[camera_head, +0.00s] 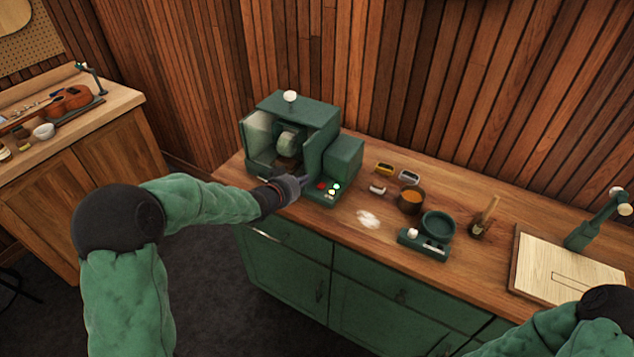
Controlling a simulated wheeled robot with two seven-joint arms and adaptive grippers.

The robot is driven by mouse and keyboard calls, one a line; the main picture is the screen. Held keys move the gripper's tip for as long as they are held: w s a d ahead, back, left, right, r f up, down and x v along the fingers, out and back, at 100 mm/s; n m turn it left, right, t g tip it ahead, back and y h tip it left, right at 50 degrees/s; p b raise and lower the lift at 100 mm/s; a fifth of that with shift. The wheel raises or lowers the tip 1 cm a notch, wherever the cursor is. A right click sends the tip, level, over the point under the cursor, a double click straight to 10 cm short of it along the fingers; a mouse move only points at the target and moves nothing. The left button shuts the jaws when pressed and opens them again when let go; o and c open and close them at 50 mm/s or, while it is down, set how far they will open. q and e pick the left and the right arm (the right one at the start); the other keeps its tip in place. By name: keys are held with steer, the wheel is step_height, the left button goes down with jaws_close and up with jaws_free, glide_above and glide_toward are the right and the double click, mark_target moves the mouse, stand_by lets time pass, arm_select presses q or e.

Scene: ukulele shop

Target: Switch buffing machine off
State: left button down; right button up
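The green buffing machine (301,146) stands on the wooden counter at the centre of the head view. It has an open-fronted housing with a pale buffing wheel (288,140) inside. A small control panel (331,191) with red, white and other coloured buttons sits low at its right front. My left gripper (302,182) is at the front of the machine, its tip close to the left side of the panel. I cannot tell whether it touches a button or how its fingers stand. My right arm (580,325) shows only at the lower right corner; its gripper is out of view.
Right of the machine on the counter (330,228) are small bars, an orange-filled bowl (411,199), a white powder patch (368,219), a green scale-like device (425,244), a brush in a holder (484,219) and a pale board (560,268). A ukulele (68,102) lies on the left bench.

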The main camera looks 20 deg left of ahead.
arm_select(q)
steer(key=shift+w, duration=0.1)
steer(key=b, duration=0.2)
glide_above(317, 190)
step_height(317, 190, down, 4)
steer(key=shift+f, duration=0.1)
step_height(317, 190, down, 3)
steer(key=shift+r+b, duration=0.1)
steer(key=shift+b, duration=0.45)
steer(key=shift+f, duration=0.55)
